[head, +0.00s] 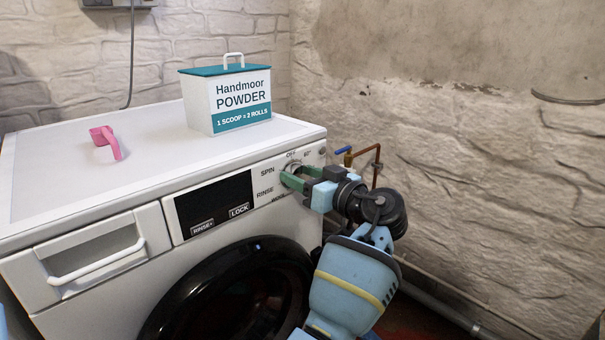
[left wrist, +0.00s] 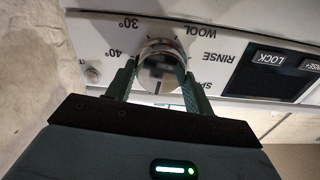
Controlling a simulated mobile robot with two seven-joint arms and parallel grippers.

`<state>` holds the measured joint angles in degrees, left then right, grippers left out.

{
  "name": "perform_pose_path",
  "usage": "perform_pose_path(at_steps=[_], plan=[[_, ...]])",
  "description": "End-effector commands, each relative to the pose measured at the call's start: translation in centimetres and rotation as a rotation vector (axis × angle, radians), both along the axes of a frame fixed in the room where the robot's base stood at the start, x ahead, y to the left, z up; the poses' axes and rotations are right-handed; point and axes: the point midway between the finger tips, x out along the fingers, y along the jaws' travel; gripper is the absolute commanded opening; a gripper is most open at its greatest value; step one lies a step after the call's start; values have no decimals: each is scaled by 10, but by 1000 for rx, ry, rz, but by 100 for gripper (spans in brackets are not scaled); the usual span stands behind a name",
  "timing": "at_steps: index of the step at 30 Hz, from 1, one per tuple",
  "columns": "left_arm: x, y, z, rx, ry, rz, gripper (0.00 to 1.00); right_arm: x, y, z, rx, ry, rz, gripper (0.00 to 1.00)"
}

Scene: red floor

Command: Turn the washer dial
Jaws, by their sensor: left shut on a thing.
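The washer dial (head: 293,166) is a round silver knob at the right end of the white washer's control panel. In the left wrist view, the dial (left wrist: 160,66) is ringed by labels such as 30°, 40°, WOOL and RINSE. My left gripper (head: 288,176) reaches it from the right, with green fingers. In the left wrist view, the left gripper (left wrist: 158,76) has one finger on each side of the dial and is shut on it. Its fingers partly cover the dial and nearby labels in the head view. My right gripper is not in view.
The washer top (head: 150,170) carries a white powder box (head: 228,100) with a teal lid and a pink scoop (head: 106,142). The panel has a black display (head: 214,200). The drawer (head: 90,260) is at left, the round door (head: 235,300) below. Copper pipes (head: 377,165) run behind my arm.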

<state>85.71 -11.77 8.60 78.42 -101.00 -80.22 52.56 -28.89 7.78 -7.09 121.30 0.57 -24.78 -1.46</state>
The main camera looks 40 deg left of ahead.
Motion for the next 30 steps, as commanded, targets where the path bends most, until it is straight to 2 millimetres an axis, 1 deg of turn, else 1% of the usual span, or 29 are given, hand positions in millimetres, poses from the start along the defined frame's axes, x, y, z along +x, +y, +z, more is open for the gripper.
perform_pose_path(at_steps=[7,18,24,30], plan=[[1,0,3,17,203,1,30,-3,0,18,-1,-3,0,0],[2,0,2,41,519,2,30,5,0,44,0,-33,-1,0],[3,0,0,51,643,1,30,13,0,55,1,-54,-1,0],[3,0,-1,57,718,1,30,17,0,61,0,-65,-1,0]])
